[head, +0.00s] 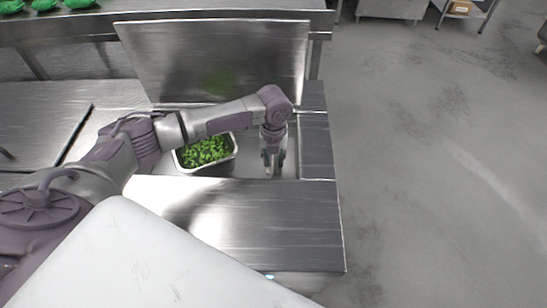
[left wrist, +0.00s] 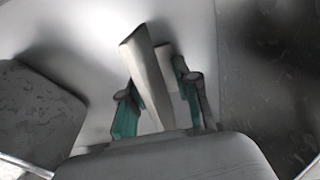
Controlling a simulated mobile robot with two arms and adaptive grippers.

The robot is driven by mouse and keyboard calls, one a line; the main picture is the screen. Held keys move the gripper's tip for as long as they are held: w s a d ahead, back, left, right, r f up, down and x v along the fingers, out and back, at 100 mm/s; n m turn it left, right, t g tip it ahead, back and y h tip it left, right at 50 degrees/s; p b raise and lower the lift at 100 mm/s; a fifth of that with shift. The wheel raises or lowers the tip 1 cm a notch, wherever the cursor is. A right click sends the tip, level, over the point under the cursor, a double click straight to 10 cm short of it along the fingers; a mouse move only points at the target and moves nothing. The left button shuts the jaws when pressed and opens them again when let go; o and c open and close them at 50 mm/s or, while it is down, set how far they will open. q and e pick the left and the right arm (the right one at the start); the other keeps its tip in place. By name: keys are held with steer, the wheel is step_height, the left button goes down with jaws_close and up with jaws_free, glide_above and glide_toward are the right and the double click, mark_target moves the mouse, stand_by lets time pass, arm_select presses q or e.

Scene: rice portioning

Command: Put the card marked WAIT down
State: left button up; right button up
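My left gripper (head: 273,164) points down into the steel recess at the right of the counter, to the right of the pan of greens. In the left wrist view its two green-padded fingers (left wrist: 159,100) stand on either side of a pale, flat piece (left wrist: 148,72), seen nearly edge-on and tilted. I take this to be the card; no lettering shows. The fingers appear closed on it, and it reaches out past their tips. In the head view the card is too small to make out between the fingers. My right gripper is not in view.
A steel pan (head: 209,170) of chopped greens (head: 205,151) sits left of the gripper. A raised steel panel (head: 215,62) stands behind. The bare front counter (head: 250,220) is clear. Green items (head: 45,5) lie on a rear shelf. Open floor (head: 430,150) lies right.

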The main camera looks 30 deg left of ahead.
arm_select(q)
step_height(320, 180, up, 12)
steer(key=shift+r, duration=0.2)
stand_by(0.4)
